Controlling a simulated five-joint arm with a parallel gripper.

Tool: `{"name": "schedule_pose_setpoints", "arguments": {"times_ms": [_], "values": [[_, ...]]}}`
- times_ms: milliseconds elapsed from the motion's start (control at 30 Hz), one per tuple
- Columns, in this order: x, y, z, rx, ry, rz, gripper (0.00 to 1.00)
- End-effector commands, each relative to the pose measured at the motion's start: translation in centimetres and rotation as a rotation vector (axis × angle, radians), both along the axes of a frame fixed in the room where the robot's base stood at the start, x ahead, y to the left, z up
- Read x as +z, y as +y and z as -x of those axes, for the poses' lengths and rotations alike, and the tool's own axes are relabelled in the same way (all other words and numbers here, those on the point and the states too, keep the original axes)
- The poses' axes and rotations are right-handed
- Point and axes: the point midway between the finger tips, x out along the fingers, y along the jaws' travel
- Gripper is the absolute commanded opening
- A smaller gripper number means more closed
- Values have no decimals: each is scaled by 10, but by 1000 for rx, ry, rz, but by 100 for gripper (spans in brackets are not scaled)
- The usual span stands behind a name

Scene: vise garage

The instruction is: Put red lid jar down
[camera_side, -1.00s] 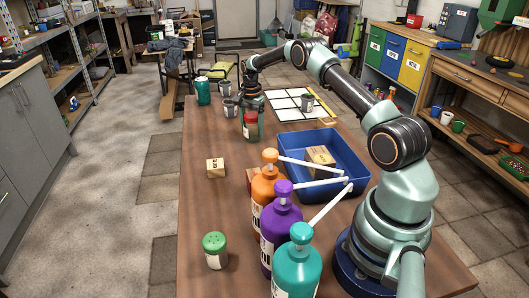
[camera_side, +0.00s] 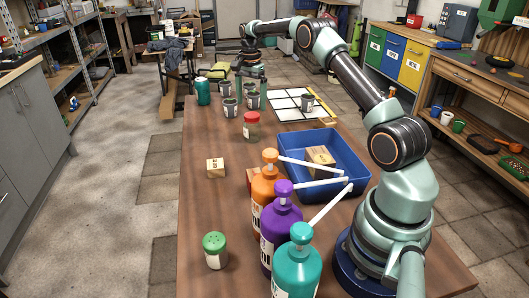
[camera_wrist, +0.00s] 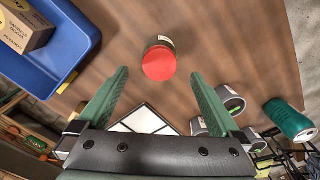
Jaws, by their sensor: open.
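A blue bin (camera_side: 347,150) holding a wooden block stands right of the jar. Grey cups (camera_side: 230,108) and a teal can (camera_side: 203,92) stand behind it. Pump bottles (camera_side: 282,230) and a green-topped shaker (camera_side: 215,250) are nearer. Table left of the jar is mostly clear.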

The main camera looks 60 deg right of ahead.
Motion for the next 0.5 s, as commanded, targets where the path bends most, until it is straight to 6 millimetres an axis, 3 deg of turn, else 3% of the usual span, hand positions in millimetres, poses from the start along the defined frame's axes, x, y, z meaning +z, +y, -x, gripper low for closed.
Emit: {"name": "schedule_pose_setpoints", "arguments": {"times_ms": [267, 367, 500], "values": [[27, 6, -1, 30, -9, 5, 100], [47, 22, -2, 104, -31, 18, 100], [87, 59, 4, 277, -77, 47, 100]]}}
